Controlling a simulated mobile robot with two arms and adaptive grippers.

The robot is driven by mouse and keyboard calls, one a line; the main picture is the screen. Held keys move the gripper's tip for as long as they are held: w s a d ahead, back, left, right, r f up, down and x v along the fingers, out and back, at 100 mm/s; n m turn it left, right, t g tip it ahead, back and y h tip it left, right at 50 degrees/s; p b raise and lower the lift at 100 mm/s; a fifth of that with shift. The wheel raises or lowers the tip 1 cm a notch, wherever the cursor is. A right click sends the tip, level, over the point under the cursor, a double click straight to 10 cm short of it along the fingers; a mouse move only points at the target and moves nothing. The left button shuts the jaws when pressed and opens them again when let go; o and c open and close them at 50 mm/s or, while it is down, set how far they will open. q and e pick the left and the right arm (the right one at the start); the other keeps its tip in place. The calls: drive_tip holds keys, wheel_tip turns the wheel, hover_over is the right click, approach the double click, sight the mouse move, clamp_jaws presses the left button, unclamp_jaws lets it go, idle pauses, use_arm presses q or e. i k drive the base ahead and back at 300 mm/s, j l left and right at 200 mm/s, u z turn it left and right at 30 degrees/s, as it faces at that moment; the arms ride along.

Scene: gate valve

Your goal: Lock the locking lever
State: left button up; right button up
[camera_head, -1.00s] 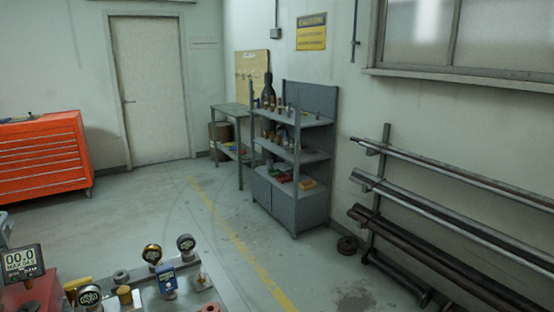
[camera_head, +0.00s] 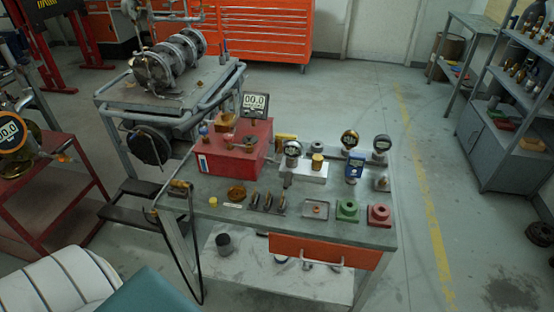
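A grey flanged metal valve assembly (camera_head: 168,60) sits on top of a wheeled metal cart (camera_head: 165,97) at the upper left. Thin upright parts rise above it, and its top is cut off by the picture's edge. I cannot make out a locking lever for certain at this size. Another fitting with a digital gauge (camera_head: 10,133) stands at the left edge, on a red stand (camera_head: 50,165). Neither of my grippers is in view.
A workbench (camera_head: 330,228) in the middle holds a red box (camera_head: 222,160), gauges and several small fittings, with an orange drawer (camera_head: 322,251) below. A grey shelf (camera_head: 500,150) stands right. A white ribbed shape (camera_head: 60,285) fills the lower left.

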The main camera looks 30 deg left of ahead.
sight(289, 175)
drive_tip(key=u, duration=1)
